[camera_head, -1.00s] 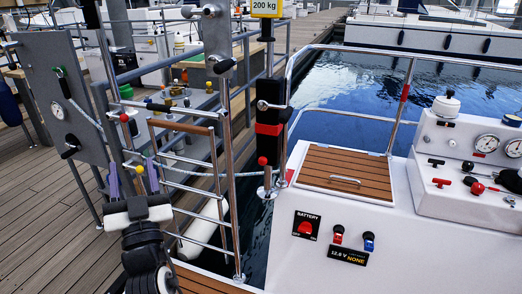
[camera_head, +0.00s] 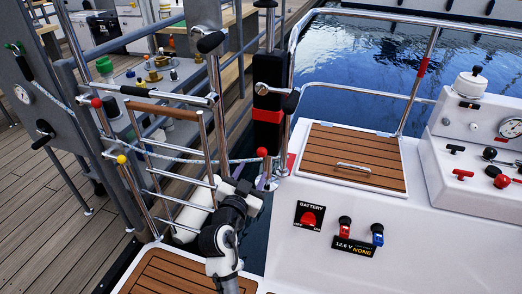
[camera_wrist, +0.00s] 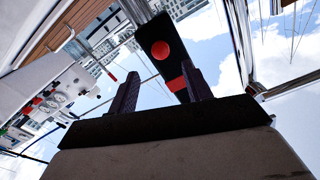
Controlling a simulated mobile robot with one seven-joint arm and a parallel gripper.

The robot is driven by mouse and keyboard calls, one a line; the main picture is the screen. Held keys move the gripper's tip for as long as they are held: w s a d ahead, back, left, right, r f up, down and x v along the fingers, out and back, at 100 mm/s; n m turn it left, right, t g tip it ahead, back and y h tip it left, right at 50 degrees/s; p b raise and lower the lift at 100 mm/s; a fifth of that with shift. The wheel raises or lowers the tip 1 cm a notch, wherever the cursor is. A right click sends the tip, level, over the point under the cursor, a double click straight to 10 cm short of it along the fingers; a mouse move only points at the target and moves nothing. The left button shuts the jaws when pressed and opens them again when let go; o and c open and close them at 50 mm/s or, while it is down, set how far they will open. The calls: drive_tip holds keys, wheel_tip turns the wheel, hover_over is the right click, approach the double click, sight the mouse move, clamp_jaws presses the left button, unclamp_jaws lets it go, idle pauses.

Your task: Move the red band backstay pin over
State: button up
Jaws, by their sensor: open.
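A tall black block with a red band (camera_head: 267,115) is mounted on the steel posts left of the teak hatch. A red ball knob (camera_head: 262,152) sits at its lower end, where a pale rope meets the post. I cannot tell which part is the pin. My gripper (camera_head: 267,182) is just below the red ball, fingers pointing up, open and empty. In the wrist view, the red ball (camera_wrist: 162,49) and red band (camera_wrist: 177,84) show beyond and between the fingers (camera_wrist: 160,88), apart from them.
A steel ladder-like gate (camera_head: 180,165) with a yellow ball (camera_head: 121,159) stands close left of my arm. A teak hatch (camera_head: 350,155) and the battery switch panel (camera_head: 308,216) lie to the right. Steel rails rise around the block. Water lies behind.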

sight(261, 155)
drive_tip(key=p+x, duration=0.1)
drive_tip(key=x, duration=0.8)
drive_tip(key=shift+w+p, duration=0.15)
drive_tip(key=shift+p, duration=0.15)
clamp_jaws()
